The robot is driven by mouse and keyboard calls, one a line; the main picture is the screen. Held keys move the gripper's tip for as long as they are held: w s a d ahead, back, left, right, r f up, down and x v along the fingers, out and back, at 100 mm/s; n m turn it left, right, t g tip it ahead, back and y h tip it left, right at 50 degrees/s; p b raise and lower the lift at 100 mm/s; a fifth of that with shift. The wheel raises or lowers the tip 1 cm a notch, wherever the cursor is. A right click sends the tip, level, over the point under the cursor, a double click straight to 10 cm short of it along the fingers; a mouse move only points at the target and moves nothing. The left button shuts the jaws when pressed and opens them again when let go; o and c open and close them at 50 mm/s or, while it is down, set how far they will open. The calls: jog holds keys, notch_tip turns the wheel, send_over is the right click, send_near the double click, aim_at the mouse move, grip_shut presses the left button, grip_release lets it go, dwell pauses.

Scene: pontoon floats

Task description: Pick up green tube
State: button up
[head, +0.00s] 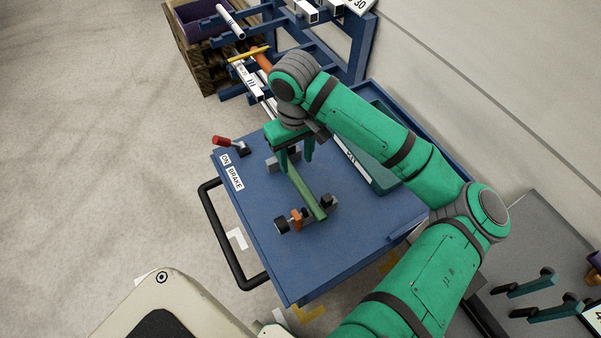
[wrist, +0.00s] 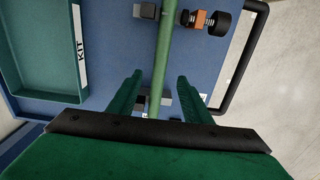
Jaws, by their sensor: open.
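The green tube (head: 307,194) lies across the blue cart top, with its near end at an orange and black clamp (head: 296,220) and its far part by a grey block under my gripper. My gripper (head: 296,163) is green, open, and over the tube's far part. In the wrist view the tube (wrist: 161,60) runs between the two open fingers (wrist: 160,85), with a gap on each side. A dark and grey support (wrist: 158,98) shows below the tube between the fingers. I cannot tell the exact height of the fingertips over the tube.
The blue cart (head: 250,215) has a black handle (head: 225,240) and a red-handled brake lever (head: 226,143). A teal tray marked KIT (wrist: 40,45) sits beside the tube. A blue rack (head: 345,50) with several tubes stands behind. The cart's front corner is clear.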

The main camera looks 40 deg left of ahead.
aim_at(296, 177)
notch_tip(296, 177, down, 8)
jog(key=shift+w+r, duration=0.15)
jog(key=shift+r, duration=0.1)
jog(key=shift+s+f, duration=0.2)
jog(key=shift+f, duration=0.35)
grip_shut()
